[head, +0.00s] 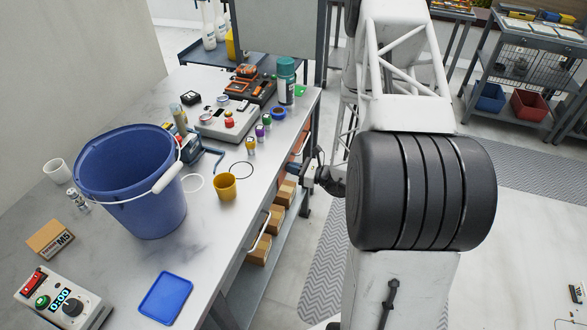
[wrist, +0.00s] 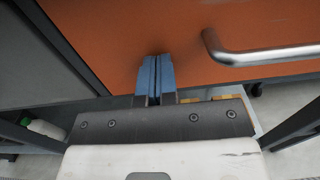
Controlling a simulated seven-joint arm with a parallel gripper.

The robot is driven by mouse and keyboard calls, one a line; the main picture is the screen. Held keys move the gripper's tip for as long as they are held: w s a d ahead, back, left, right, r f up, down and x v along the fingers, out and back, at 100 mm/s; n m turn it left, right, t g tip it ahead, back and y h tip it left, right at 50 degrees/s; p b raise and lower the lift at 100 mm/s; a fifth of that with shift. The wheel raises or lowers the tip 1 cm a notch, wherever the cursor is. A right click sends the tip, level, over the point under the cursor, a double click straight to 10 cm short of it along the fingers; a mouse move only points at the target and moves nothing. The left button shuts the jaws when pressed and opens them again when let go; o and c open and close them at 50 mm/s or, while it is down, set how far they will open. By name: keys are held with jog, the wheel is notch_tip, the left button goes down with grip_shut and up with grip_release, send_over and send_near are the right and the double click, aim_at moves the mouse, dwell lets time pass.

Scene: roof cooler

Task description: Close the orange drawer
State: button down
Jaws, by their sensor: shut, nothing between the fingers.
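The orange drawer (wrist: 130,30) fills the upper part of the wrist view, with a silver bar handle (wrist: 265,55) on its front at the right. In the head view a small part of the orange drawer (head: 296,150) shows under the table's right edge, mostly hidden by the table top and my arm. My gripper (wrist: 155,62) is shut and empty, its blue fingertips at the orange front, left of the handle. I cannot tell if they touch it. In the head view my gripper (head: 305,172) is beside the table edge. How far the drawer stands out is hard to tell.
The grey table (head: 110,262) bears a blue bucket (head: 150,205), a yellow cup (head: 225,187), a blue tray (head: 166,297) and several small items. Cardboard boxes (head: 260,250) sit on the shelf below. Open floor with a grey mat (head: 325,275) lies to the right.

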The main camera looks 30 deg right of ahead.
jog(key=shift+w+a, duration=0.15)
jog(key=v, duration=1.4)
dwell(0.4)
jog(key=shift+r, duration=0.15)
dwell(0.4)
jog(key=s+a+r+n+g+h, duration=0.1)
jog(key=s+a+r+n+g, duration=0.2)
jog(key=a+r+n+g, duration=0.55)
jog(key=s+a+r+n+g, duration=0.35)
jog(key=a+r+n, duration=0.25)
jog(key=a+r, duration=0.55)
jog(key=s+a+r+n+t+h, duration=0.1)
jog(key=s+a+r+n+h, duration=0.1)
jog(key=s+r+n+h, duration=0.4)
jog(key=s+a+r+n+h, duration=0.3)
jog(key=s+r+n+h, duration=0.3)
jog(key=s+r, duration=0.6)
jog(key=shift+s+r+t, duration=0.3)
jog(key=shift+r+t, duration=0.1)
jog(key=shift+r, duration=0.4)
